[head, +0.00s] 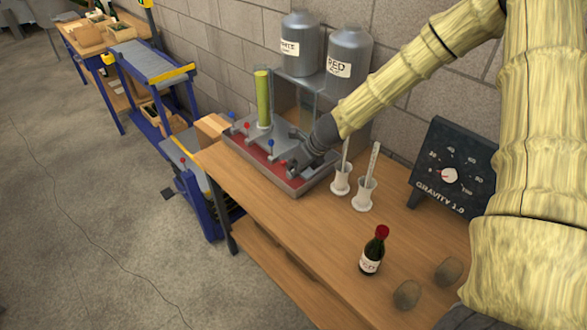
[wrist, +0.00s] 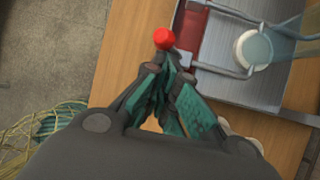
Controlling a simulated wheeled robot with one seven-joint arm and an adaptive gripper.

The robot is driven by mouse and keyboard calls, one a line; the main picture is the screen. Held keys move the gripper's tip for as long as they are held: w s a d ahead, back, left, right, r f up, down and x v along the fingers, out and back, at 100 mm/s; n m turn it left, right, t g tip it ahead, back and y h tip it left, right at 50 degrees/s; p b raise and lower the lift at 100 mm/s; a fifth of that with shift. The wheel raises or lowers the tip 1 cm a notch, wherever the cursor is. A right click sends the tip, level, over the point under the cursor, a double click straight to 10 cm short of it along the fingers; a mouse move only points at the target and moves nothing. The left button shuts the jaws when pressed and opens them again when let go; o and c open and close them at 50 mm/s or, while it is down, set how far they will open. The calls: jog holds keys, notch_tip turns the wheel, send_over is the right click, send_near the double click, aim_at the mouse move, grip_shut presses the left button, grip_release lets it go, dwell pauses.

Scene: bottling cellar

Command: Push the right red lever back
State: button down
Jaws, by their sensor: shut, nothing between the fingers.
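The filling station (head: 300,183) is a grey metal tray with a red inside at the back of the wooden bench. Small levers with red and blue ball knobs stand along its front. The right red lever's knob (head: 283,162) is the rightmost, close beside my gripper (head: 292,168). In the wrist view the red knob (wrist: 164,39) shows just beyond the tips of my gripper (wrist: 166,66), which is shut and empty. I cannot tell whether the tips touch it. The other red knob (head: 247,125) is farther left, with blue knobs (head: 232,114) and (head: 271,141) nearby.
Two grey tanks (head: 349,58) stand behind the station, and a green-yellow cylinder (head: 262,98) rises from it. Right of it are white cups (head: 364,195), a gravity dial (head: 452,172) and a red-capped bottle (head: 373,250). The bench's front middle (head: 290,225) is clear.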

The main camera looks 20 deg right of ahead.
jog(key=shift+a+r, duration=0.2)
jog(key=shift+r, duration=0.1)
jog(key=s+f+b, duration=0.3)
jog(key=b, duration=0.1)
jog(key=s+d+r+p, duration=0.1)
jog(key=s+d+r, duration=0.2)
jog(key=d+r, duration=0.2)
jog(key=shift+d+r+p, duration=0.35)
jog(key=shift+r+p, duration=0.05)
jog(key=shift+r, duration=0.95)
